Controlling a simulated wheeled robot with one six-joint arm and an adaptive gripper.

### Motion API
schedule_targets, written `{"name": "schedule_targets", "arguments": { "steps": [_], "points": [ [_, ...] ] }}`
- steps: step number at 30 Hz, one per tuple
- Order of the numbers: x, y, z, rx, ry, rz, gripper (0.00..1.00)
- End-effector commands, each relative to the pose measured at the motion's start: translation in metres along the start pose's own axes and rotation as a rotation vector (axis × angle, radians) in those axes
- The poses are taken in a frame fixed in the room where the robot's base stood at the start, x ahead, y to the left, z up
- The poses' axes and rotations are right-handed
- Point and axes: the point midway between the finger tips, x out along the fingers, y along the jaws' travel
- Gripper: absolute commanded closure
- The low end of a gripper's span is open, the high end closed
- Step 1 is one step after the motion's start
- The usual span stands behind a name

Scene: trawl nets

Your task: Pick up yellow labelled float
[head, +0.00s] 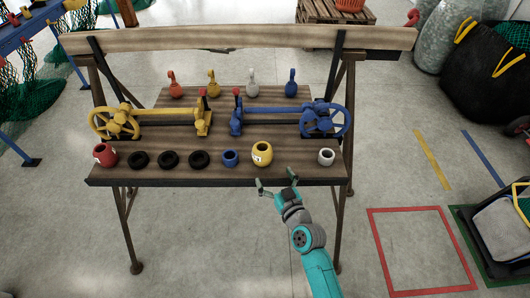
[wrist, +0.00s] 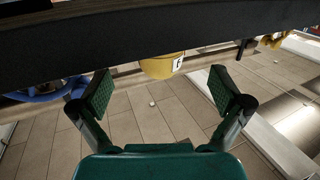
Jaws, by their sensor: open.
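The yellow labelled float (head: 262,154) is a round yellow pot with an open top and a white label. It stands near the front edge of the wooden bench (head: 215,171), right of a blue float. My gripper (head: 277,180) is open and empty, just off the bench's front edge, below and slightly right of the yellow float. In the wrist view the yellow float (wrist: 160,68) shows between and beyond my open fingers (wrist: 160,92); a dark edge hides part of it, and its label bears a dark mark.
A small blue float (head: 230,158) stands close left of the yellow one, and a white float (head: 326,157) stands farther right. Yellow and blue wheeled devices (head: 322,119) stand behind. Bare bench separates yellow and white floats.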

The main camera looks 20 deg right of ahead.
Motion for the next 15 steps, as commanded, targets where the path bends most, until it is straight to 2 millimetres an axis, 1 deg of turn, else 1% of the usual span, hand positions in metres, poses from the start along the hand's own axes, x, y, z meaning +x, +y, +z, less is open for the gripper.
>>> {"name": "schedule_targets", "arguments": {
  "steps": [1, 6, 15],
  "points": [
    [0.008, 0.0, -0.001, -0.001, 0.001, -0.001, 0.0],
    [0.032, 0.0, -0.001, 0.0, 0.001, -0.001, 0.0],
    [0.052, 0.0, -0.002, 0.0, 0.001, 0.0, 0.0]
  ]
}}
